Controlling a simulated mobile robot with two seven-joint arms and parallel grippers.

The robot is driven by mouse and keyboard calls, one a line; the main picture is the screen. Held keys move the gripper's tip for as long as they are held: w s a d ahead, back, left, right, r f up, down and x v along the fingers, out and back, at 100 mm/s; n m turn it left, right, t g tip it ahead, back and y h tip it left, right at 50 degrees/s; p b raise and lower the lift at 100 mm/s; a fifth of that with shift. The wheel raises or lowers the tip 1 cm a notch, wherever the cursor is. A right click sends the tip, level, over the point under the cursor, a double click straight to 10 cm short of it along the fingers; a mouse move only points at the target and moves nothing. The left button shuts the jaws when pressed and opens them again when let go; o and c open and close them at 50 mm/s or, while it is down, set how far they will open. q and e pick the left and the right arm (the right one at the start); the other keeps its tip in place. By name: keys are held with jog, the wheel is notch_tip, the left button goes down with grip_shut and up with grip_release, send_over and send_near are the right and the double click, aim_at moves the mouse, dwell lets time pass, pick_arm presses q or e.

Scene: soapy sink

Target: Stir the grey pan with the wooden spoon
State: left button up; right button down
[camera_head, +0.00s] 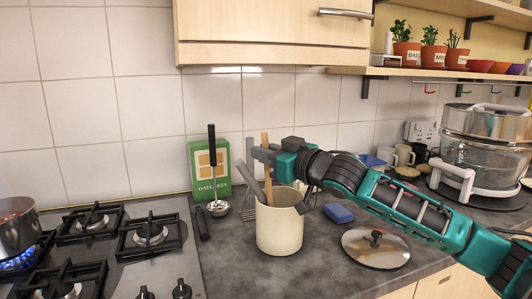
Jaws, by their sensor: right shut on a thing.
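The grey pan (14,232) stands on a lit burner at the far left, cut off by the picture's edge. Something reddish shows inside it. The wooden spoon (268,188) stands almost upright in a cream utensil pot (279,234); its lower end is hidden inside the pot. My right gripper (263,156) reaches in from the right above the pot and is shut on the spoon's upper shaft. My left gripper is not in view.
Another grey-handled utensil (248,180) leans in the pot. A green oatcakes box (207,176), a ladle (218,208), a blue sponge (338,213) and a glass lid (376,248) are nearby. A steamer (485,150) stands right. Bare hob burners (150,236) lie between pan and pot.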

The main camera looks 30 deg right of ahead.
jog(key=shift+a+r+p, duration=0.15)
jog(key=shift+r+p, duration=1.2)
jog(key=shift+r, duration=0.05)
jog(key=shift+a+r+p, duration=0.15)
jog(key=shift+r+p, duration=0.8)
jog(key=shift+r, duration=0.15)
jog(key=shift+w+d+r, duration=0.3)
jog(key=shift+d+r, duration=0.35)
jog(key=shift+r, duration=0.1)
jog(key=shift+w+d+r, duration=0.3)
jog(key=shift+d+r, duration=0.35)
jog(key=shift+r, duration=0.15)
